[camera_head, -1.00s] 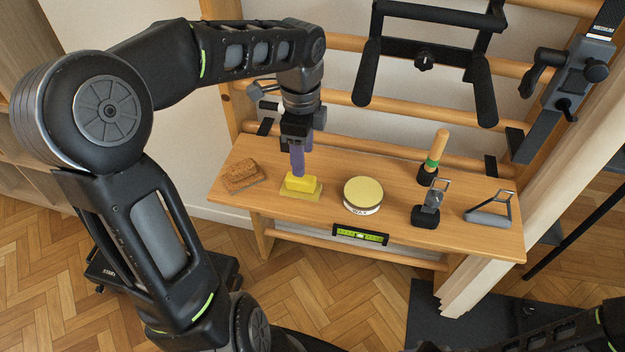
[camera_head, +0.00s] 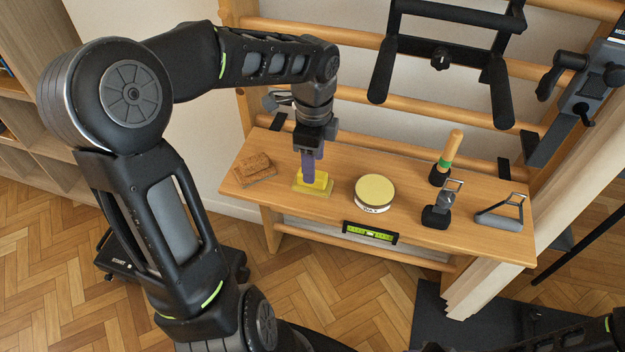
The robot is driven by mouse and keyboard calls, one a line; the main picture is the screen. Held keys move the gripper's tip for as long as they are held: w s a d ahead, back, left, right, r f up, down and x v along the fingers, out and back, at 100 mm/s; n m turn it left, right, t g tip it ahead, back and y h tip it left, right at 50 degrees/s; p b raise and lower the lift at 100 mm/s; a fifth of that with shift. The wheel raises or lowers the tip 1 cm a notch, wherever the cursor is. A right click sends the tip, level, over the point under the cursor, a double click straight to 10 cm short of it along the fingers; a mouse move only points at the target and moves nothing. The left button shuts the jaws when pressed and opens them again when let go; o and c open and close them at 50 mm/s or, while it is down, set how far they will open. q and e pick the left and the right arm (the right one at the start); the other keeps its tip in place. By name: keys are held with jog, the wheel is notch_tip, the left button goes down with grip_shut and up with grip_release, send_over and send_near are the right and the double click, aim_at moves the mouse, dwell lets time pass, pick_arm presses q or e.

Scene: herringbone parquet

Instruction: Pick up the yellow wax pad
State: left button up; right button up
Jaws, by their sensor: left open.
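The yellow wax pad (camera_head: 318,186) lies on the wooden bench top, between a brown block and a round wax tin. My left gripper (camera_head: 309,174) points straight down at the pad from above. Its purple fingers are open and reach down to the pad's upper part, hiding some of it. I cannot tell whether the fingers touch the pad. My right gripper does not show; only a dark part of my arm is at the lower right edge.
The brown cork-like block (camera_head: 255,169) is left of the pad and the wax tin (camera_head: 374,193) right of it. Farther right stand a wooden-handled tool (camera_head: 448,158), a black-based tool (camera_head: 438,213) and a grey scraper (camera_head: 500,217). A green level (camera_head: 370,232) is at the bench's front edge.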

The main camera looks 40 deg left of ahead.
pick_arm(q)
jog(key=f, duration=0.4)
jog(key=shift+s+f, duration=0.15)
jog(key=shift+s, duration=0.05)
dwell(0.3)
grip_shut()
dwell(0.4)
